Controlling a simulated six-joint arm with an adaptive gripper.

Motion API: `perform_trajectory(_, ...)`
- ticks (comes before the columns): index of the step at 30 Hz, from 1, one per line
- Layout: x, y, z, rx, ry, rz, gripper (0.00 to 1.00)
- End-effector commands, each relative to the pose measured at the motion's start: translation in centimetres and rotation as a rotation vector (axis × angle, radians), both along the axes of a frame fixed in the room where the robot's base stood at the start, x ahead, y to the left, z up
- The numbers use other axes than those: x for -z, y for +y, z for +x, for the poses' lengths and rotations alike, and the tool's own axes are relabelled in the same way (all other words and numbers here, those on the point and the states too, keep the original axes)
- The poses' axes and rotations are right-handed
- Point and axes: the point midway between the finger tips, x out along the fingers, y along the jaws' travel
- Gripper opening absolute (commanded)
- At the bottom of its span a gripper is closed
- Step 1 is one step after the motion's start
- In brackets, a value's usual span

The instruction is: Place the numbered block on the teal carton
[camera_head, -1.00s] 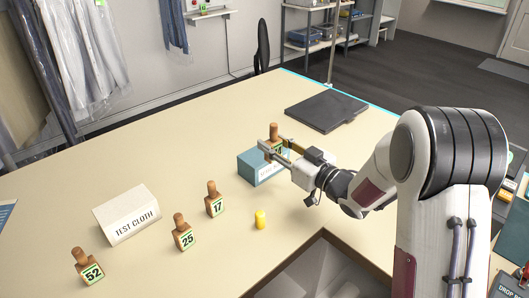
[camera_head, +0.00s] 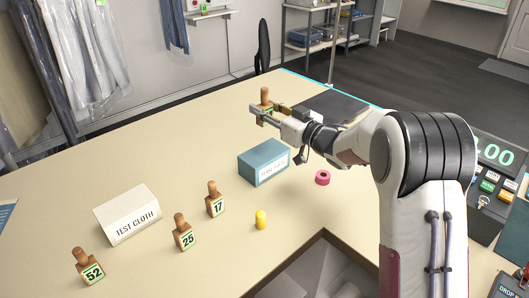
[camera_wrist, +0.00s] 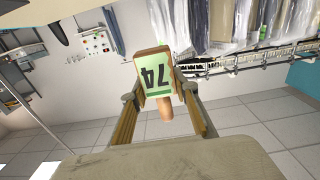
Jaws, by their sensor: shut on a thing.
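The numbered block (camera_head: 265,96) is a wooden piece with a round-topped handle. Its green label reads 74 in the wrist view (camera_wrist: 153,76), where it appears upside down. My gripper (camera_head: 264,112) is shut on it, one finger on each side, and holds it in the air. The teal carton (camera_head: 252,168) with a white label stands on the table, below and in front of the held block in the head view. The block is apart from the carton, and the carton's top is bare.
Blocks 17 (camera_head: 215,200), 25 (camera_head: 183,233) and 52 (camera_head: 88,266) stand at the left, near a white TEST CLOTH box (camera_head: 128,214). A dark flat board (camera_head: 338,103) lies behind my gripper.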

Motion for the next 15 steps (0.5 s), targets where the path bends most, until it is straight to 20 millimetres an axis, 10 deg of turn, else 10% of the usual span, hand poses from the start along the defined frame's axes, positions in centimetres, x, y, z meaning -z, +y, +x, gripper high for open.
perform_trajectory(15,2.6,0.0,0.0,0.000,0.004,0.001,0.08)
